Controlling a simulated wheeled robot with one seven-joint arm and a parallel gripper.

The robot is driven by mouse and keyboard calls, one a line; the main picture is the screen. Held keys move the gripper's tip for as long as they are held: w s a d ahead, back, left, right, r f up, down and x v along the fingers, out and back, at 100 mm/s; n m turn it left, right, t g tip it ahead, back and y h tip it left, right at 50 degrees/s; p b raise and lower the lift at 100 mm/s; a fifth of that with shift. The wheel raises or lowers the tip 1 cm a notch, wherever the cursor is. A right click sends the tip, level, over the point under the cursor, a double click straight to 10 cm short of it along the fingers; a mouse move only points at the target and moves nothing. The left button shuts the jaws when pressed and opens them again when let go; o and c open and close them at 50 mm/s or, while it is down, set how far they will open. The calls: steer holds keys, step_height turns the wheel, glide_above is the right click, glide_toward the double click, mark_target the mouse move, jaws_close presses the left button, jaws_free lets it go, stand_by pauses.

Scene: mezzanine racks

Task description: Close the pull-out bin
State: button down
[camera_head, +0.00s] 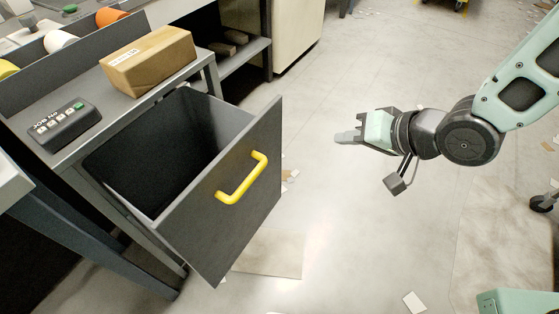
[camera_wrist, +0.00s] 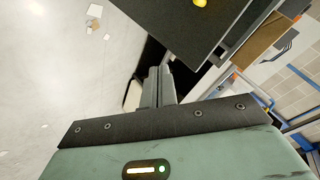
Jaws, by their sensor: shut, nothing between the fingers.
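The pull-out bin (camera_head: 262,205) is a dark grey box with a flat front panel and a yellow bar handle (camera_head: 243,180). It stands pulled out from under the workbench, and its open inside looks empty. My gripper (camera_head: 345,137) is to the right of the bin's front panel, apart from it, with its fingers pointing left. The fingers are shut together and hold nothing. In the wrist view the gripper's fingers (camera_wrist: 158,85) show at the centre. The bin's front panel (camera_wrist: 195,30) is at the top there, with a bit of the yellow handle at the edge.
A cardboard box (camera_head: 148,62) and a black button panel (camera_head: 64,124) lie on the bench top above the bin. A beige cabinet (camera_head: 296,35) stands behind. The floor around the gripper is open, with scattered paper scraps and a flat sheet (camera_head: 268,252) near the bin.

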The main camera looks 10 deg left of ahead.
step_height(320, 180, down, 8)
steer(key=a+m+y+b, duration=0.2)
steer(key=m+y+b, duration=0.2)
steer(key=y+b, duration=0.2)
steer(key=m+t+y+b, duration=0.2)
steer(key=b, duration=0.6)
glide_toward(268, 134)
steer(key=x, duration=0.6)
steer(key=shift+w+a, duration=0.2)
steer(key=shift+a, duration=0.15)
steer(key=shift+a, duration=0.1)
